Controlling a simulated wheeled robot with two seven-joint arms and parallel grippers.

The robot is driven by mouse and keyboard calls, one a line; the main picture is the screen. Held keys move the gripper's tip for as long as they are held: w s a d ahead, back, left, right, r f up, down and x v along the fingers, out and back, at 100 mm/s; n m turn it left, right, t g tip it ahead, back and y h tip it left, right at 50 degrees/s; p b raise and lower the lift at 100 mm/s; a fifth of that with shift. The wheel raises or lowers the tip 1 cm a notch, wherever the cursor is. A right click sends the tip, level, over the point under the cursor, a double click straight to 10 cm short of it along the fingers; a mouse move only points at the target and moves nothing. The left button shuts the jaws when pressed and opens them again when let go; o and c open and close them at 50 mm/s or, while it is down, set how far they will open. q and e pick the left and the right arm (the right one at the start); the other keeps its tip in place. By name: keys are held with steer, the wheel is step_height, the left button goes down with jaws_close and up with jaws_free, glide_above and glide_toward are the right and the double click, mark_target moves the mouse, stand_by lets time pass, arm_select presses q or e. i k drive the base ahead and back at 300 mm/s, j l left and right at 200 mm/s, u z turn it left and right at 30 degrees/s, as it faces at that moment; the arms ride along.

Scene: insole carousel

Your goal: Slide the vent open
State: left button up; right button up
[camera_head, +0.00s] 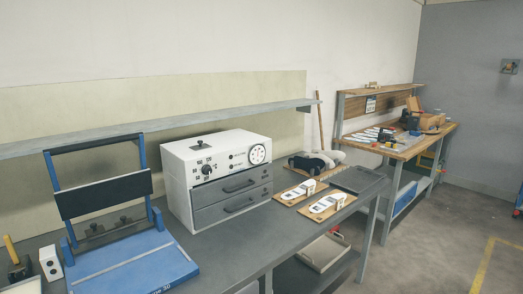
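A white oven-like box (214,158) stands on the grey bench in the middle of the view. Its front has a black knob, a round dial and two grey drawers (234,187) with dark handles, both shut. On its top lies a small dark plate with a raised knob (203,143), which looks like the vent slide. It is too small to tell how far the vent is open. Neither of my grippers is in view.
A blue press-like frame (130,262) stands left of the box. A grey shelf (150,136) runs above and behind it. Boards with insoles (327,205) and a dark tray (358,179) lie right of it. A wooden workbench (400,150) stands farther right, beside open floor.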

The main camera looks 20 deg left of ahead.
mark_target(200, 146)
steer(key=u, duration=1.2)
steer(key=l, duration=0.3)
steer(key=i+l, duration=0.1)
steer(key=l, duration=0.25)
